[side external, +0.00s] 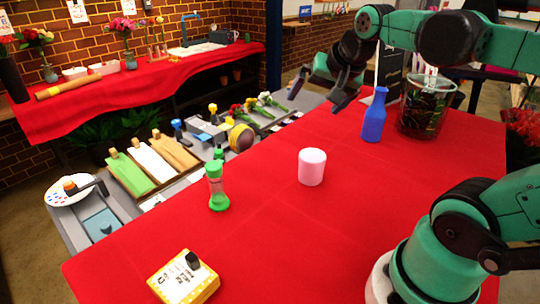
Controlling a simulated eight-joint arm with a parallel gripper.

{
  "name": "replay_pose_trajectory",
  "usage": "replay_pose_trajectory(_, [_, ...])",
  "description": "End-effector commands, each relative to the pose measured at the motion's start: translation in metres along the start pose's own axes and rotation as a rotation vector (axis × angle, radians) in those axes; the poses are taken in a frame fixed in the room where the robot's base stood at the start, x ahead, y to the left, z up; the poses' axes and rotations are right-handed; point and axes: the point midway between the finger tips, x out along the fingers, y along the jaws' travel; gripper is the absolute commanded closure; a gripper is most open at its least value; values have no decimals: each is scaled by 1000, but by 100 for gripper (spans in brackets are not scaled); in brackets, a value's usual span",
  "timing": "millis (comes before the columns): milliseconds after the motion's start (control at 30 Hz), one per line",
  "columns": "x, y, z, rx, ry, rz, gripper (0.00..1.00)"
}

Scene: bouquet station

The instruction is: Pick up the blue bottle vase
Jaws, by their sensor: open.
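The blue bottle vase (374,118) stands upright on the red-covered table in the side external view, right of centre toward the far end. It has a wide body and a narrow neck. My gripper (318,97) is open and empty, with its fingers pointing down. In the picture it is to the left of the vase and apart from it. Its height above the table and its depth relative to the vase are hard to judge from this one view.
A glass container (426,106) stands close right of the vase, with a dark board (391,72) behind. The cloth's middle is mostly clear.

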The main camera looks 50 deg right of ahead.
Motion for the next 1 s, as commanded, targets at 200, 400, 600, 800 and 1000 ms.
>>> replay_pose_trajectory(200, [25, -35, 92, -689, -64, -170, 0])
replay_pose_trajectory(400, [29, -39, 115, -870, -67, -216, 24])
replay_pose_trajectory(600, [29, -39, 115, -869, -66, -215, 24])
replay_pose_trajectory(800, [29, -38, 112, -875, -62, -207, 24])
replay_pose_trajectory(1000, [45, -28, 65, -1072, 4, -31, 24])
